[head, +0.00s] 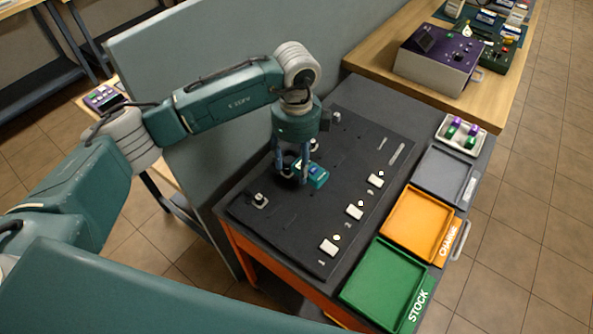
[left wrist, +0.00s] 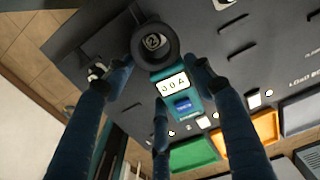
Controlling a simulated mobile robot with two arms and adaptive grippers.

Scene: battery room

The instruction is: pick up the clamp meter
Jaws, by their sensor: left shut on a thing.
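The clamp meter (head: 317,176) is a teal device with a black ring jaw, at the middle of the black board. In the left wrist view the clamp meter (left wrist: 184,104) shows its lit display, a blue label and the dark ring around a post marked 2. My left gripper (head: 294,176) points down over it in the head view. In the left wrist view the blue fingers of my left gripper (left wrist: 158,72) are around the meter, shut on it. Whether the meter is clear of the board cannot be told. My right gripper is not in view.
The black board (head: 292,222) carries posts, slots and white blocks. Right of it are a green STOCK tray (head: 352,309), an orange CHARGE tray (head: 394,232), a grey tray (head: 425,180) and a white tray (head: 444,139) with small cells. A grey partition (head: 190,200) stands left of the cart.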

